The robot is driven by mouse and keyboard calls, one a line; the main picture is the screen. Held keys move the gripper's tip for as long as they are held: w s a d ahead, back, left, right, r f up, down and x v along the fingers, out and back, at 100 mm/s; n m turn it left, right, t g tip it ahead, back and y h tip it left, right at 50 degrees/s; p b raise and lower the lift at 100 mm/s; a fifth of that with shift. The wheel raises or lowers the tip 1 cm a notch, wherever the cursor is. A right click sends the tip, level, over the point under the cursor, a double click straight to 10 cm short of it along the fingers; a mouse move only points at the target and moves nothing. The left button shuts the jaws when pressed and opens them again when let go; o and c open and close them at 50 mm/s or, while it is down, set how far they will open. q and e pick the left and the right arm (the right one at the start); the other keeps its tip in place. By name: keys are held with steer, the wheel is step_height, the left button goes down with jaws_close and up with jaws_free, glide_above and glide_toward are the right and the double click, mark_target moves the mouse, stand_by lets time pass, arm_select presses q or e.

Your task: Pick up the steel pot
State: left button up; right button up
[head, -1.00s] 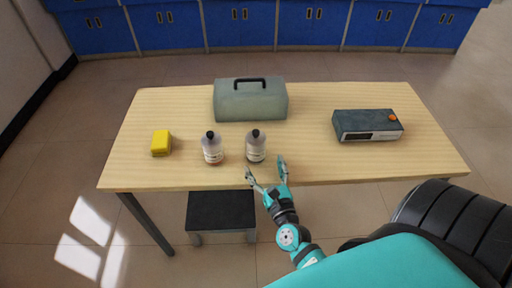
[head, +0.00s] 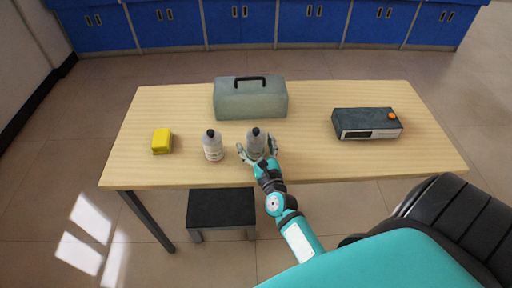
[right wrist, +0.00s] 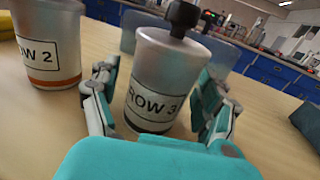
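Two grey metallic canisters with black knobs stand upright on the table; neither clearly reads as a steel pot. The right one (head: 255,142) is labelled "ROW 3" in the right wrist view (right wrist: 158,75). The left one (head: 213,148) reads "ROW 2" there (right wrist: 50,45) and has an orange band near its base. My right gripper (head: 257,150) is open, its fingers on both sides of the ROW 3 canister. In the right wrist view the gripper (right wrist: 157,85) shows a small gap at the left finger; contact on the right is unclear. My left gripper is not in view.
The wooden table (head: 310,160) also holds a yellow block (head: 162,141), a grey-green case with a handle (head: 250,102) behind the canisters, and a dark device with an orange knob (head: 366,123) at right. A black stool (head: 221,208) stands below the front edge.

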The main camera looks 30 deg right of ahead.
steer(key=c, duration=1.4)
steer(key=shift+r, duration=0.1)
